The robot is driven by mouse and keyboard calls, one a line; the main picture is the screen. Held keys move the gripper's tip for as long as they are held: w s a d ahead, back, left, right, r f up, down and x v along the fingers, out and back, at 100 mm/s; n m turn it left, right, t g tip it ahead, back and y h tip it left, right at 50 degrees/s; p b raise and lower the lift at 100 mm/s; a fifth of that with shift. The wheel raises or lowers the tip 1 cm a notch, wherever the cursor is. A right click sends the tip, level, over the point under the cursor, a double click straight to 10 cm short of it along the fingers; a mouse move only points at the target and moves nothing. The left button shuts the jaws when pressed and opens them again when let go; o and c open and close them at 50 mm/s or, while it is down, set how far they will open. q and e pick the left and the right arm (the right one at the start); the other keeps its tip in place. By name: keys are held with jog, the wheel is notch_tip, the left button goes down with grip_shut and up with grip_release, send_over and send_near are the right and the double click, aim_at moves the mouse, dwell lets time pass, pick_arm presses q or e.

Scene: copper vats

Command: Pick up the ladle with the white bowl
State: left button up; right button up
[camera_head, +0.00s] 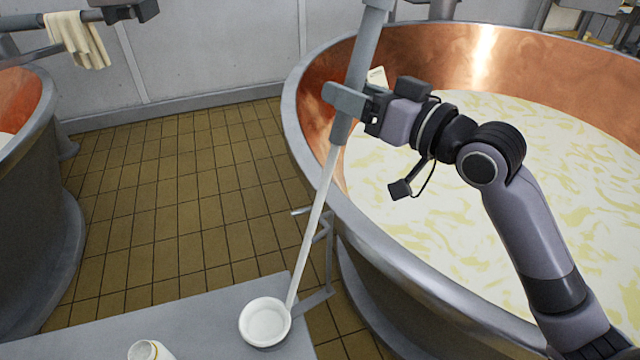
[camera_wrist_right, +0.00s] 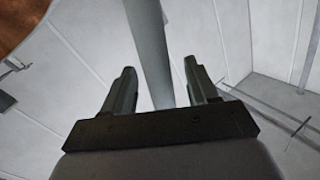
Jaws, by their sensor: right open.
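The ladle stands tilted, with its white bowl (camera_head: 265,322) low on the grey table and a thin white handle (camera_head: 315,220) rising up and right to a thick grey grip section (camera_head: 364,45). My right gripper (camera_head: 350,101) is at this grey section, high above the bowl. In the right wrist view my right gripper (camera_wrist_right: 160,68) has its two fingers apart, one on each side of the grey handle (camera_wrist_right: 148,45). Gaps show beside the handle, and I cannot tell how deep it lies between the fingers. My left gripper is not in view.
A large copper vat (camera_head: 440,62) with pale, streaked contents fills the right side, under my right arm. Another vat (camera_head: 40,200) stands at the left. A white container (camera_head: 150,350) is on the grey table (camera_head: 200,312). A cloth (camera_head: 78,40) hangs upper left. Tiled floor between the vats is clear.

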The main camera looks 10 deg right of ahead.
jog(key=x, duration=0.3)
jog(key=shift+d, duration=0.1)
grip_shut()
jog(key=shift+r, duration=0.1)
notch_tip(320, 180, up, 27)
jog(key=p, duration=0.8)
dwell(0.4)
